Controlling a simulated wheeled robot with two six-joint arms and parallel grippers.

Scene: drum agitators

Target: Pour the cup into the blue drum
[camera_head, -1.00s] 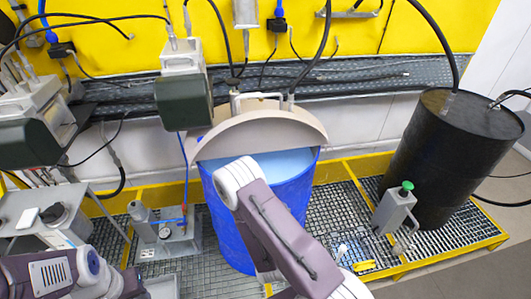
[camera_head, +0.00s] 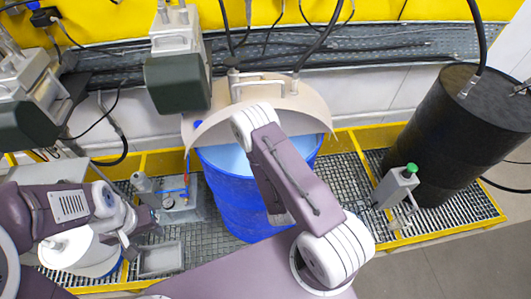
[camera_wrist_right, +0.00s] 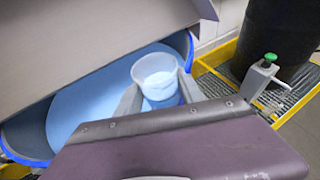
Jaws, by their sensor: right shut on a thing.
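The blue drum (camera_head: 228,206) stands at the centre of the head view, with pale blue contents and a raised beige half-round lid (camera_head: 297,105). My right arm reaches over it and hides the right gripper and cup in that view. In the right wrist view, my right gripper (camera_wrist_right: 160,98) is shut on a clear cup (camera_wrist_right: 157,68) with pale contents. The cup shows against the drum's opening and looks roughly upright; the drum's rim (camera_wrist_right: 20,155) is at left. My left gripper (camera_head: 136,232) is at lower left, away from the drum; its jaw opening is unclear.
A black drum (camera_head: 447,135) stands at right on the grating. A grey post with a green button (camera_head: 396,188) stands between the drums. Dark-green boxed machines (camera_head: 178,84) hang at upper left. A yellow frame (camera_head: 440,232) edges the platform; grey floor is clear at lower right.

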